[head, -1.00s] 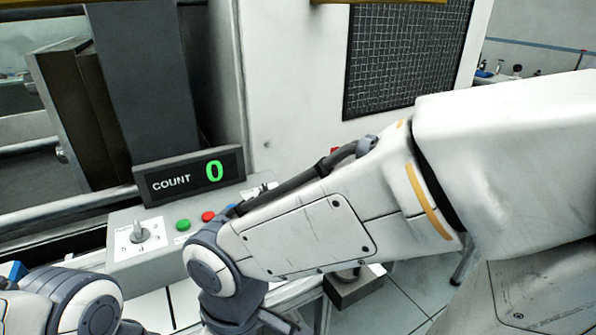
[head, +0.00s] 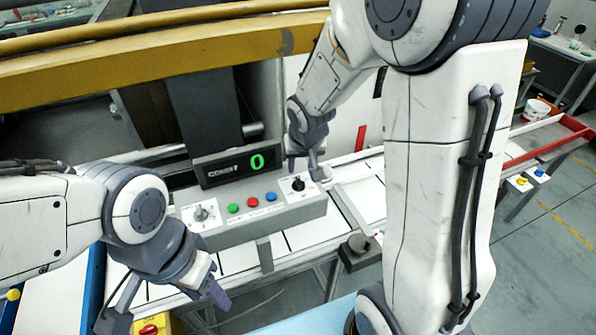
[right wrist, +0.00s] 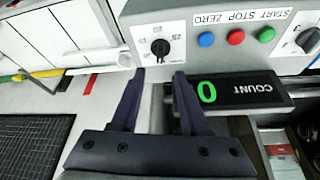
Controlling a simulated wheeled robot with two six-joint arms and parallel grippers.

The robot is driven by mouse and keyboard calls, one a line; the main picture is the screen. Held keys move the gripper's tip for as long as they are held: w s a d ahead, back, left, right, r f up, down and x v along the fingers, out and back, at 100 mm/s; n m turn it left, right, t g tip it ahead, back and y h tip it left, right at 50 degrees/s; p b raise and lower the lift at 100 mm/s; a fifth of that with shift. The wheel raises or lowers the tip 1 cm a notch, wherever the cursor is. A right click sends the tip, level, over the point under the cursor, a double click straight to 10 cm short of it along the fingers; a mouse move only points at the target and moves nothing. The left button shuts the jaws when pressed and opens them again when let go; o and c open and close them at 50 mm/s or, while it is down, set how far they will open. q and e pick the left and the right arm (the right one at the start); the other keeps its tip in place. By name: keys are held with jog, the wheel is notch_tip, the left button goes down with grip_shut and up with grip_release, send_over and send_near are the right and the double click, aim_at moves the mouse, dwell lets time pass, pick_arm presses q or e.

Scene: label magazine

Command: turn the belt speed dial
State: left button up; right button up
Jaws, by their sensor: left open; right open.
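The grey control box (head: 255,224) bears two dials, with green, red and blue buttons between them. A black dial (head: 298,184) sits on a white scale plate at its right end; it also shows in the right wrist view (right wrist: 160,47), with numbers around it. The other dial (head: 201,213) is at the left end. I cannot read which one is marked belt speed. My right gripper (head: 304,167) is open, just behind the black dial in the head view; in the right wrist view its fingertips (right wrist: 159,74) are just short of the dial. My left gripper (head: 165,302) is open and empty, lower left.
A count display (head: 229,168) reading 0 stands behind the box, close to my right gripper's finger in the right wrist view. A yellow beam (head: 150,58) crosses behind. A yellow box with a red knob (head: 150,327) is near my left gripper.

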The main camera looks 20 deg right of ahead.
aim_at(299, 180)
jog(key=b+x, duration=0.2)
jog(key=x, duration=0.6)
jog(key=shift+f, duration=0.25)
grip_shut()
jog(key=shift+r, duration=0.1)
